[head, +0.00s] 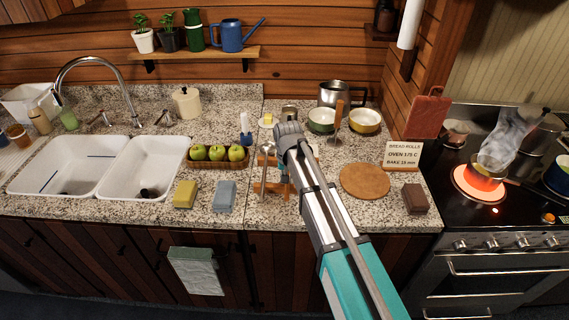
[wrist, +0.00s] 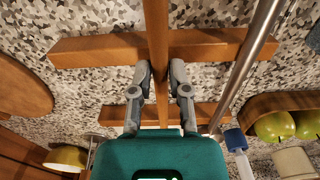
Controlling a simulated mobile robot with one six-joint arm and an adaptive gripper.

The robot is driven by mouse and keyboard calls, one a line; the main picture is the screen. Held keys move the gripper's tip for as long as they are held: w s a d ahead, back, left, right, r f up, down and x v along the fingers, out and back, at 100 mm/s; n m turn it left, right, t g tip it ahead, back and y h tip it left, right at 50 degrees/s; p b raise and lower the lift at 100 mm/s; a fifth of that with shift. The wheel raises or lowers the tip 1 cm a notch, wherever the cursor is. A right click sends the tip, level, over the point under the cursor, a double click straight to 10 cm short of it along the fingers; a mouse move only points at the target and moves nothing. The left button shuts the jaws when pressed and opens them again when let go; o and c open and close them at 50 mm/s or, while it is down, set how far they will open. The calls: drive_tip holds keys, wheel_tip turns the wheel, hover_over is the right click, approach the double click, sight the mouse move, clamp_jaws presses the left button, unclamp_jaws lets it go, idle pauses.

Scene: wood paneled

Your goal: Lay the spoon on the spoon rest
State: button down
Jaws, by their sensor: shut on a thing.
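My gripper (wrist: 158,72) is shut on a straight wooden handle, the spoon (wrist: 158,22), in the wrist view. The spoon runs between the fingertips and crosses over the spoon rest (wrist: 90,50), which shows as two wooden bars. I cannot tell whether the spoon touches the bars, and its bowl end is out of sight. In the head view my gripper (head: 287,138) is over the spoon rest (head: 267,161) and my arm hides most of both. A metal utensil (wrist: 247,65) lies across the same bars, beside the spoon; it also shows in the head view (head: 263,178).
An apple basket (head: 215,163), sponges (head: 185,194) and a blue-handled brush (head: 246,130) are left of the rest. A round board (head: 364,181) is to the right, with bowls (head: 363,127) and a steel pot (head: 340,94) behind. The stove burner (head: 478,184) glows farther right.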

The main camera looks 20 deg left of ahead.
drive_tip(key=shift+f, duration=0.25)
drive_tip(key=c, duration=0.5)
unclamp_jaws()
drive_tip(key=o, duration=0.3)
drive_tip(key=shift+r, duration=0.2)
wheel_tip(320, 180, up, 8)
drive_tip(key=p, duration=0.8)
drive_tip(key=shift+r, duration=0.25)
drive_tip(key=w+d+r+n+g+h+p, duration=0.1)
drive_tip(key=w+d+r+n+h, duration=0.1)
drive_tip(key=d, duration=1.1)
drive_tip(key=w+d+r+n+g+h+p, duration=0.1)
drive_tip(key=w+d+r+n+h+p, duration=0.1)
drive_tip(key=d, duration=1.1)
drive_tip(key=shift+w+d+r, duration=0.2)
drive_tip(key=shift+w+r, duration=0.15)
drive_tip(key=shift+w, duration=0.2)
